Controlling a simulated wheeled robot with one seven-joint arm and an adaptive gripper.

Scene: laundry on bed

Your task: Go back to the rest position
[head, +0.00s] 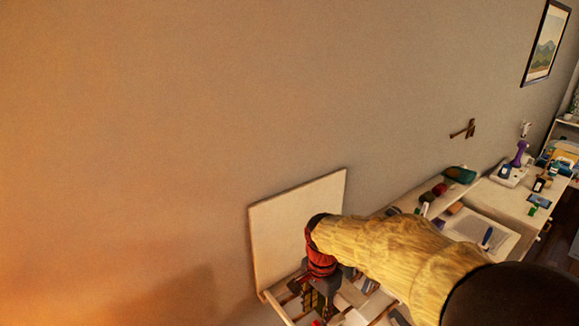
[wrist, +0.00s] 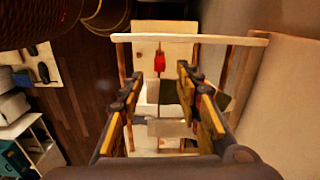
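My gripper (head: 316,302) is at the bottom of the head view, pointing down in front of an upright pale panel (head: 285,232). In the wrist view my gripper (wrist: 160,80) has its two yellow-and-dark fingers spread wide apart, with nothing held between them. Beyond the fingertips is a pale wooden frame with compartments (wrist: 230,40). A small red item (wrist: 159,62) shows in it between the fingers, apart from them. My yellow-sleeved arm hides part of the frame in the head view.
A long desk (head: 506,195) with several small items, including a purple object (head: 519,154), runs along the wall at right. A wall hook (head: 463,130) and a framed picture (head: 545,45) hang above. The wall at left is bare. A white shelf (wrist: 40,145) stands at left in the wrist view.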

